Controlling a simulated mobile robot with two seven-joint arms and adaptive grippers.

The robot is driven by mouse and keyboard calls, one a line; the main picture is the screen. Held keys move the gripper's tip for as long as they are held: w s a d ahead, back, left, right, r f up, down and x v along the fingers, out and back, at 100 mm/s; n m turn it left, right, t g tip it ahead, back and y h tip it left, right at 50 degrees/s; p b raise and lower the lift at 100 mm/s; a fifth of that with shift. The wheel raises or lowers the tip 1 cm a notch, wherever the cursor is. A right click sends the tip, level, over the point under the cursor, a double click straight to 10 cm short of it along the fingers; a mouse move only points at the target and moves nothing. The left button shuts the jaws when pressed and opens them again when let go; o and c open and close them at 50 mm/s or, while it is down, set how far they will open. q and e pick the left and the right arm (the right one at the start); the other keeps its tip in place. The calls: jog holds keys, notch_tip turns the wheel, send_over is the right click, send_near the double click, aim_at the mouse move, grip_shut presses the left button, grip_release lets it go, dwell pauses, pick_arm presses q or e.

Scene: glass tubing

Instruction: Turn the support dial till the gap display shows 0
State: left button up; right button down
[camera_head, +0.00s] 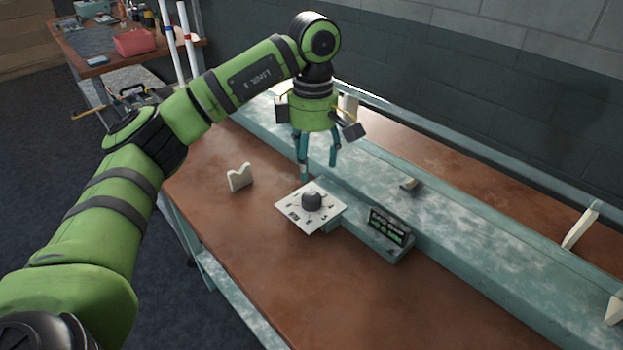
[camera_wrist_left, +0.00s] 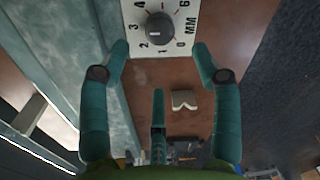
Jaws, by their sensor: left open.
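The support dial is a dark round knob (camera_head: 312,201) on a white plate (camera_head: 290,212) marked in MM. In the left wrist view the knob (camera_wrist_left: 160,27) shows at the top, ringed by printed numbers and red ticks. The gap display (camera_head: 389,226) is a small dark screen with green text right of the dial; its reading is too small to tell. My left gripper (camera_head: 318,171) points down with its teal fingers spread, above and behind the dial. Its fingers (camera_wrist_left: 161,50) also show in the left wrist view, apart from the knob and empty. My right gripper is not in view.
A cream notched block (camera_head: 239,177) stands on the brown bench top left of the dial; it also shows in the left wrist view (camera_wrist_left: 184,100). A teal rail (camera_head: 470,232) runs behind the dial and display with cream supports (camera_head: 580,229). The bench front is clear.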

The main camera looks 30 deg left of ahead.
pick_arm(q)
jog(key=shift+r, duration=1.65)
